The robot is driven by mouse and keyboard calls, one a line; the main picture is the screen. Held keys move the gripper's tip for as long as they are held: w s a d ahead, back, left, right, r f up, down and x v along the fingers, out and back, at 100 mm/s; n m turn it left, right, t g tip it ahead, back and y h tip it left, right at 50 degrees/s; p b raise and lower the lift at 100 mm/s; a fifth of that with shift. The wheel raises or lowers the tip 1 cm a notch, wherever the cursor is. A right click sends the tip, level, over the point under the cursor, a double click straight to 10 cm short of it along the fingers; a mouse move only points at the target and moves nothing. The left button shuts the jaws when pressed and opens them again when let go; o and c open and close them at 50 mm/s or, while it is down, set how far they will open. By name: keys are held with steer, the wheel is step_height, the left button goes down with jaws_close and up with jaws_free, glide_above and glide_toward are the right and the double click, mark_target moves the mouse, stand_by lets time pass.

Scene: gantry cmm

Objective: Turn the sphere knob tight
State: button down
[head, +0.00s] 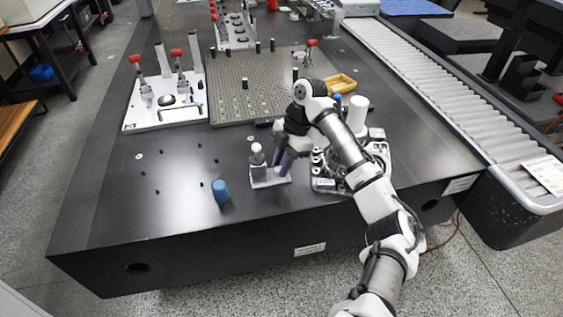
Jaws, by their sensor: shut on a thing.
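A white sphere (256,147) stands on a grey post (257,162) at the left of a small light base plate (262,184), near the front of the black table. My gripper (281,168) reaches down just right of the post, over the right part of the base plate. Its dark fingers are shut on the sphere knob, low at the base plate. The fingers cover the knob, so its shape and how tight it sits cannot be seen. The fingers look apart from the white sphere.
A blue cylinder (220,191) stands left of the base plate. A metal fixture (330,184) lies close on the right, under my arm. A perforated plate (232,100) and a white clamp plate (140,122) are behind. A roller conveyor (430,85) runs along the right.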

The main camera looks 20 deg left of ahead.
steer(key=m+p, duration=0.1)
steer(key=m, duration=0.1)
steer(key=m+t+y+p, duration=0.1)
steer(key=m+p, duration=0.1)
steer(key=m, duration=0.1)
steer(key=shift+s+d+r+t, duration=0.1)
steer(key=shift+s+r+t, duration=0.1)
steer(key=shift+t, duration=0.1)
steer(key=m+t+p, duration=0.1)
steer(key=m, duration=0.2)
steer(key=m+t+y+p, duration=0.1)
steer(key=m+p, duration=0.1)
steer(key=shift+s+m, duration=0.2)
steer(key=shift+m, duration=0.2)
steer(key=m+p, duration=0.1)
steer(key=m, duration=0.1)
steer(key=m+t+p, duration=0.1)
steer(key=m, duration=0.1)
steer(key=m+t+p, duration=0.1)
steer(key=m+p, duration=0.1)
steer(key=shift+s+h, duration=0.25)
steer(key=shift+h, duration=0.05)
steer(key=m+t+p, duration=0.1)
steer(key=m, duration=0.1)
steer(key=m+h+p, duration=0.1)
steer(key=m+p, duration=0.1)
steer(key=shift+s+f+t, duration=0.1)
steer(key=shift+t, duration=0.3)
steer(key=shift+f+m, duration=0.1)
steer(key=shift+m, duration=0.3)
